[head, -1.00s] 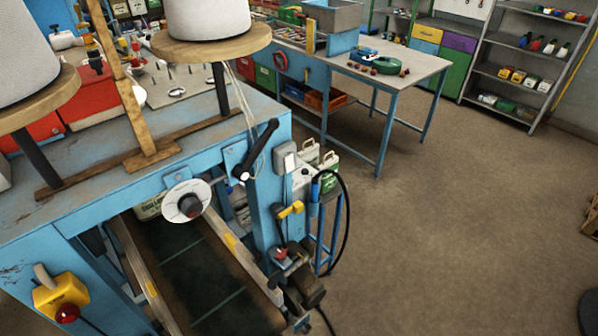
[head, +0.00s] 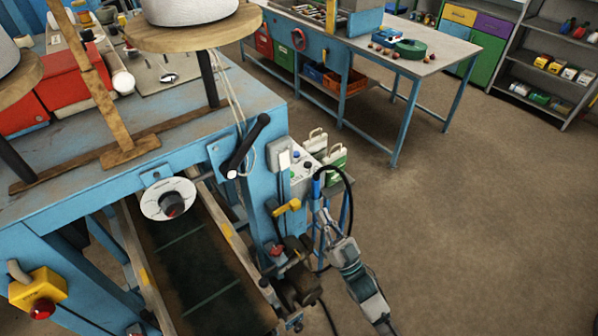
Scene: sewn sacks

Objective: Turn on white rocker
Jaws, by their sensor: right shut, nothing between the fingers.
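A small pale grey switch box with a white rocker (head: 284,160) is fixed to the right end of the blue machine frame, right of the black crank handle. The rocker's position is too small to tell. My right gripper (head: 323,217) is shut and empty. It is below and to the right of the rocker, apart from it, near the black cable loop, with its arm coming up from the bottom right. My left gripper is out of view.
A black crank handle (head: 248,146) and a yellow lever (head: 288,207) stick out near the switch box. A light control panel with knobs (head: 301,172) is just right of it. A black cable (head: 350,205) loops beside my gripper. The floor at right is clear.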

